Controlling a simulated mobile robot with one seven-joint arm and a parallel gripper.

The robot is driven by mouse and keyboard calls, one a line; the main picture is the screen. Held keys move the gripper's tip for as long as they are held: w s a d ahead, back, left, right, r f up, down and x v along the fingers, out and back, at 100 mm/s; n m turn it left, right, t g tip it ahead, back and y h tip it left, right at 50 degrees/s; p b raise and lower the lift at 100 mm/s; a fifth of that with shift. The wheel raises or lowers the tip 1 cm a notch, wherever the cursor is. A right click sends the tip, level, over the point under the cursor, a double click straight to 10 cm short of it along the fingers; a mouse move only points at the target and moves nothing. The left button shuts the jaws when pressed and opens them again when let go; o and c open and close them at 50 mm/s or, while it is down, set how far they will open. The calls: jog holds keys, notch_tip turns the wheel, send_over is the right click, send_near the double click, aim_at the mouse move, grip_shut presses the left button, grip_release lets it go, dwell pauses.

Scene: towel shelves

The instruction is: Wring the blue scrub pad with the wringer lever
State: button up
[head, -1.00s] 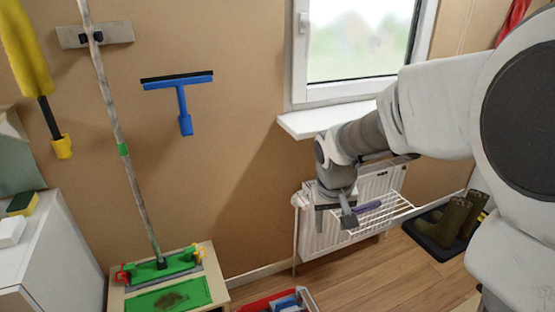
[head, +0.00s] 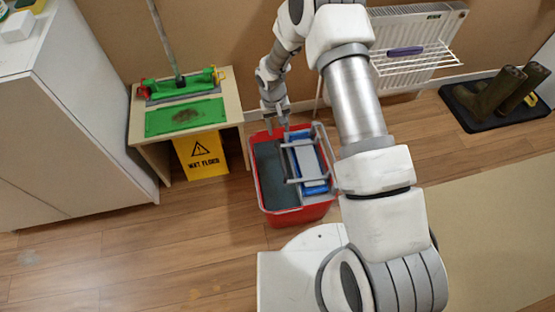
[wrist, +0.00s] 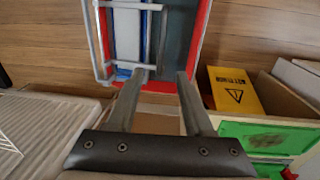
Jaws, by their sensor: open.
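A red bucket (head: 262,190) stands on the floor with a grey wringer frame (head: 287,164) in its right part. Blue material (head: 310,165), which looks like the blue scrub pad, lies inside the wringer, partly hidden by the grey bars. It shows as blue strips in the wrist view (wrist: 122,73). I cannot tell which grey bar is the lever. My gripper (head: 277,124) is open and points down at the back edge of the bucket. In the wrist view its fingers (wrist: 158,76) are apart with nothing seen between them, near the wringer's end.
A radiator rack (head: 425,62) holds a purple item (head: 405,50). Boots (head: 490,90) stand right. Front-left floor is clear.

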aim_at(282, 158)
jog(key=f+b, duration=0.2)
jog(key=f, duration=0.4)
jog(key=f+b, duration=0.1)
jog(key=f, duration=0.5)
jog(key=d+f+b, duration=0.1)
jog(key=f+b, duration=0.1)
jog(key=f, duration=0.4)
jog(key=shift+d+f+b, duration=0.1)
jog(key=shift+f+b, duration=0.1)
jog(key=shift+b, duration=0.1)
grip_shut()
dwell(0.6)
